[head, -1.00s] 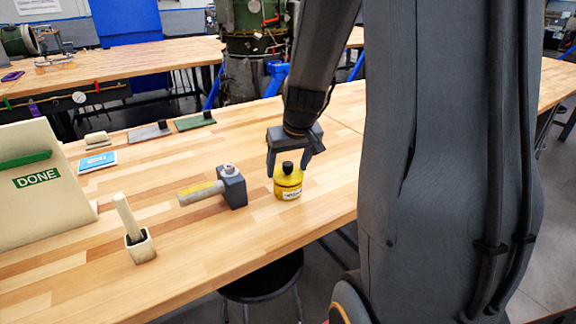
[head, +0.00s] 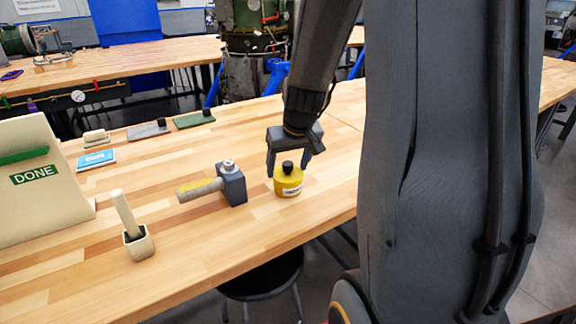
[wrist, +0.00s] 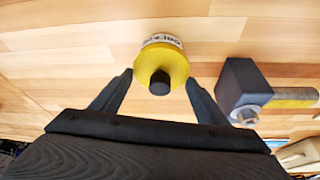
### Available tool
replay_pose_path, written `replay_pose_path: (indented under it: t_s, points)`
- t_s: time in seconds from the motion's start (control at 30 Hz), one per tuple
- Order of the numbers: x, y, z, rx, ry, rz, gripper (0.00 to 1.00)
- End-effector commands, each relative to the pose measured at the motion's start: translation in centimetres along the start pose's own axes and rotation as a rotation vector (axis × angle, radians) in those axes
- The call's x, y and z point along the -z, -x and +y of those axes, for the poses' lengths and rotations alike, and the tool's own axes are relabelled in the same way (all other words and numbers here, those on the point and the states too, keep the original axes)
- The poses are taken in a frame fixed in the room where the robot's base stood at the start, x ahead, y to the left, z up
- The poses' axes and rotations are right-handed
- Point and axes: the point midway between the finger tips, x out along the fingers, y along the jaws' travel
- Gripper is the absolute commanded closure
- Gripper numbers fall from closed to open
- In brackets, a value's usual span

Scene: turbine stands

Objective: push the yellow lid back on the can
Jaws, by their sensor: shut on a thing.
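The can (head: 291,193) stands upright on the wooden bench, with a pale printed label on its side. The yellow lid (head: 289,180) with a black knob is on top of it; I cannot tell how far down it sits. In the wrist view the lid (wrist: 154,62) hides most of the can, and part of the label (wrist: 163,40) shows beyond it. My gripper (head: 290,170) comes down from above, shut on the lid, with one finger on each side. In the wrist view my gripper (wrist: 160,80) has its fingertips beside the lid's edges.
A grey block mallet (head: 232,184) lies just left of the can. A pale holder with a stick (head: 138,243) stands further left. A DONE-marked board (head: 40,180) and a blue card (head: 96,160) are beyond. The bench front edge is close; bench right of the can is clear.

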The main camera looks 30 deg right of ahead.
Motion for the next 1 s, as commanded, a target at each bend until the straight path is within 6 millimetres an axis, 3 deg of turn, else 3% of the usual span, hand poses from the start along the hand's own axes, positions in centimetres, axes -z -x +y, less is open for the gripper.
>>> replay_pose_path:
  t_s: [0.13, 0.2, 0.47, 0.5, 0.6, 0.8, 0.87, 1.0]
  points:
    - [-0.68, -0.79, -0.04, 0.002, -0.001, -0.012, 0.77]
    - [-0.76, -0.85, -0.04, 0.002, -0.001, -0.013, 0.91]
    - [-0.98, -0.9, -0.06, 0.003, -0.001, -0.018, 0.92]
    - [-1.0, -0.91, -0.06, 0.003, -0.001, -0.018, 0.25]
    - [-0.85, -0.82, -0.06, 0.002, -0.001, -0.015, 0.1]
    - [-0.6, -0.67, -0.09, 0.002, 0.0, -0.01, 0.1]
    - [-0.56, -0.64, -0.09, 0.002, 0.0, -0.009, 0.04]
    - [-0.49, -0.6, -0.08, 0.002, 0.0, -0.008, 0.04]
